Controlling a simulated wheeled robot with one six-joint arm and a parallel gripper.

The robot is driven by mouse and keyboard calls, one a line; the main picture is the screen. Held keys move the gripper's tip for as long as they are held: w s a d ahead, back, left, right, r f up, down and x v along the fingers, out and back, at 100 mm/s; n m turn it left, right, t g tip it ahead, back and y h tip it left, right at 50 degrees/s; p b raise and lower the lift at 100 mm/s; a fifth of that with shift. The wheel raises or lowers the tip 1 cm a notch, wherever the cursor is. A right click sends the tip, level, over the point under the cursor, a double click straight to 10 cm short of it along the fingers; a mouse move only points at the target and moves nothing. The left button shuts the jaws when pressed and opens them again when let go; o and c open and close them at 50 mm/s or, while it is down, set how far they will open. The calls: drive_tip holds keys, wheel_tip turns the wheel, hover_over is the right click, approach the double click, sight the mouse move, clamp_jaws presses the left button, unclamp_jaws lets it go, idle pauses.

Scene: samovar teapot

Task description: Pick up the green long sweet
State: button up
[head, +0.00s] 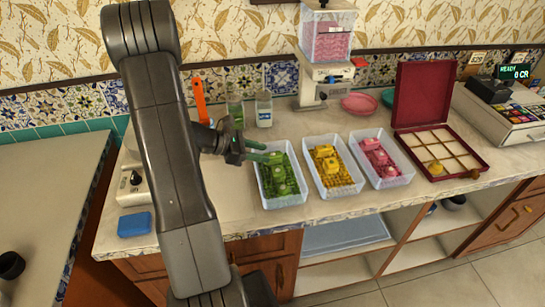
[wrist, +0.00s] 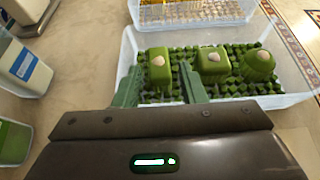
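A clear tray (head: 262,196) of green sweets stands on the counter; the wrist view shows it too (wrist: 285,101). Three larger green sweets sit on its studded green bed: a blocky one at left (wrist: 158,75), a blocky one in the middle (wrist: 213,70) and a rounded one at right (wrist: 258,66). Each has a pale topping. I cannot tell for sure which is the long one. My gripper (head: 266,153) is at the tray's upper left. Its green fingers (wrist: 160,72) are apart, one on each side of the left sweet in the wrist view. Contact is not visible.
Trays of yellow sweets (head: 336,193) and pink sweets (head: 401,181) stand to the right. A red box (head: 470,172) with a divided inside is beyond them. A blue block (head: 135,224) lies at the left.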

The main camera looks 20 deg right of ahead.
sight(270, 154)
drive_tip(key=shift+x, duration=1.65)
drive_tip(key=shift+w, duration=0.1)
drive_tip(key=c, duration=0.8)
